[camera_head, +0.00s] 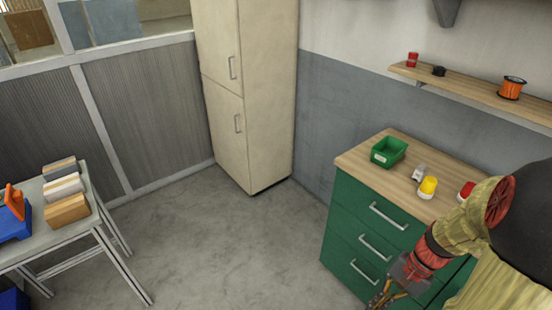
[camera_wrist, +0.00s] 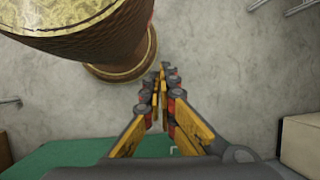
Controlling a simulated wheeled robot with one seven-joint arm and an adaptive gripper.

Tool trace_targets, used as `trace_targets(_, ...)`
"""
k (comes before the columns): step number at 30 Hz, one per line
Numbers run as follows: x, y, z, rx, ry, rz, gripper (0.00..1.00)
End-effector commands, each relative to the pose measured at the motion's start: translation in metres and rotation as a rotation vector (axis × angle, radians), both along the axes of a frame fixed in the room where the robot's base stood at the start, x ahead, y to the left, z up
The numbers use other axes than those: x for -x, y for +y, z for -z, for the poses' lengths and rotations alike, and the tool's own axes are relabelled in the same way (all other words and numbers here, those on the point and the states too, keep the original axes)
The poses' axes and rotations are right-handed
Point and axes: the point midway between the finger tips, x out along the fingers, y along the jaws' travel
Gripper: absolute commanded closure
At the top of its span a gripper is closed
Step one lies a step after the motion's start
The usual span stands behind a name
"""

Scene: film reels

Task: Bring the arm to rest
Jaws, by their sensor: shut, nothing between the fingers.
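My arm comes in from the right edge in the head view, bent downward in front of the green drawer cabinet (camera_head: 345,220). My gripper (camera_head: 376,304) hangs at the bottom edge of that view, low beside the drawers, partly cut off. In the wrist view my gripper (camera_wrist: 161,72) points away over the grey floor, its fingertips together with nothing between them. A brown rounded body with a gold-patterned top fills the upper left there, close to the fingers; it may be part of my own body.
A green bin (camera_head: 388,152), a yellow-topped item (camera_head: 427,187) and a red one (camera_head: 466,190) stand on the cabinet's wooden top. A shelf (camera_head: 460,88) hangs above. A table (camera_head: 30,250) with boxes stands left. A tall beige cupboard (camera_head: 240,80) stands behind. The middle floor is clear.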

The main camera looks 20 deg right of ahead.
Motion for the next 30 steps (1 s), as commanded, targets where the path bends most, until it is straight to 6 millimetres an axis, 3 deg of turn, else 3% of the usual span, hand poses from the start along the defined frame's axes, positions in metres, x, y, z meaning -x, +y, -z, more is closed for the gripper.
trace_targets(3, -0.009, 0.009, -0.034, 0.149, -0.073, -0.215, 1.00)
trace_targets(11, -0.026, 0.041, -0.105, 0.427, -0.246, -0.584, 1.00)
trace_targets(21, -0.037, 0.124, -0.200, 0.638, -0.588, -0.897, 1.00)
trace_targets(25, -0.036, 0.149, -0.221, 0.654, -0.680, -0.966, 1.00)
trace_targets(30, -0.036, 0.164, -0.223, 0.643, -0.710, -1.013, 1.00)
